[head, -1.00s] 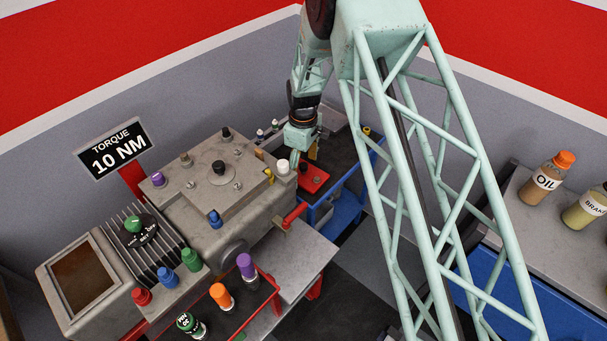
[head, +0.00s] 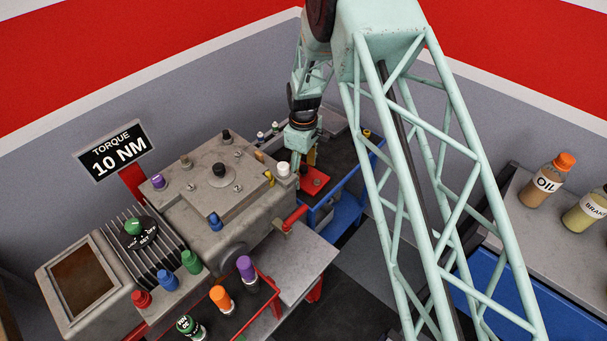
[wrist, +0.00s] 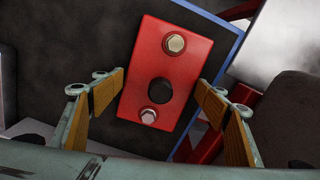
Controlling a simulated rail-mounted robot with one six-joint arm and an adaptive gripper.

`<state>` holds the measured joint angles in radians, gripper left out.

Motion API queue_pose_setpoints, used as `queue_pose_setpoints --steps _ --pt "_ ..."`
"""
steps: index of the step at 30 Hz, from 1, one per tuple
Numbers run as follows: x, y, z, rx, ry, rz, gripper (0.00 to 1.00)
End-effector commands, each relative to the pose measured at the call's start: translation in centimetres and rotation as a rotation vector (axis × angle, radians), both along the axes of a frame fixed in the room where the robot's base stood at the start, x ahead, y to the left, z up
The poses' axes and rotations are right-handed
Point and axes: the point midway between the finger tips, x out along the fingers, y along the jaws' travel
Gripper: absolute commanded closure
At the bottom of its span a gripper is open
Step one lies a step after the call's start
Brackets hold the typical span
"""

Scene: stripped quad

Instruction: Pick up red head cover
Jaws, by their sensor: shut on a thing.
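The red head cover (head: 317,182) is a flat rectangular plate on the dark surface of the blue-edged tray, right of the engine block. In the wrist view the red cover (wrist: 178,80) shows a dark round hole and two bolt heads, one brassy and one silver. My gripper (wrist: 163,88) is shut on the cover, its two orange-padded fingers at the plate's left and right sides. In the head view my gripper (head: 306,160) is at the cover's far end and hides part of it. I cannot tell any gap between plate and tray.
The grey engine block (head: 205,235) with coloured caps stands close on the left. A blue-edged tray (head: 352,172) surrounds the cover. A red-rimmed tray (head: 262,300) with bottles is in front. Oil bottles (head: 547,180) stand on a bench at the right.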

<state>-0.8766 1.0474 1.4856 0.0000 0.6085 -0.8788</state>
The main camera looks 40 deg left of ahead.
Motion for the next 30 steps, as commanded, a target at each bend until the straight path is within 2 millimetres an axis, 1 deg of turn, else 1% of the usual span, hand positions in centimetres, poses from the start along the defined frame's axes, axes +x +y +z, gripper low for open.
queue_pose_setpoints --steps 5,8,14,24,30 --pt "0.0 0.0 0.6 0.001 -0.001 0.000 0.50" --pt "0.0 0.1 1.3 0.001 -0.001 0.000 0.50" --pt "0.1 0.1 3.6 0.001 -0.002 0.000 0.50" --pt "0.0 0.0 8.1 0.001 -0.002 0.000 0.50" --pt "0.0 0.0 9.6 0.000 0.000 0.000 0.50"
